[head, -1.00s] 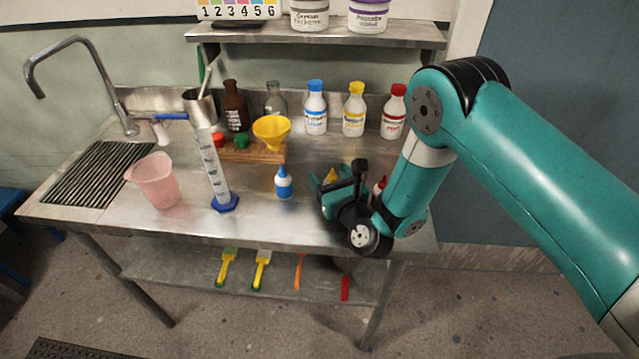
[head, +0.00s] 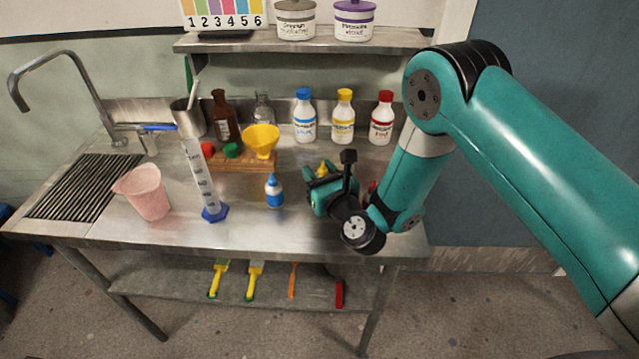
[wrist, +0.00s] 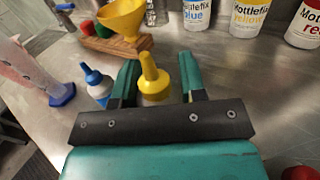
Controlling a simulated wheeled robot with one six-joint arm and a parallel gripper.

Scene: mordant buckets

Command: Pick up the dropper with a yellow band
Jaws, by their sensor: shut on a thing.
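The yellow-banded dropper (wrist: 153,80) stands between the two fingers of my gripper (wrist: 158,85) in the wrist view. Its yellow nozzle points up and away, and its lower body is hidden behind the gripper's dark bar. In the head view my gripper (head: 318,180) is low over the right part of the bench, and only the dropper's yellow tip (head: 322,168) shows behind it. My gripper is shut on this dropper. I cannot tell whether its base touches the bench.
A blue-banded dropper (head: 274,192) stands just left of my gripper. A red item (wrist: 300,173) is close on the right. Blue, yellow (head: 343,118) and red bottles stand behind. A yellow funnel (head: 261,140), measuring cylinder (head: 200,180) and pink jug (head: 146,192) are farther left.

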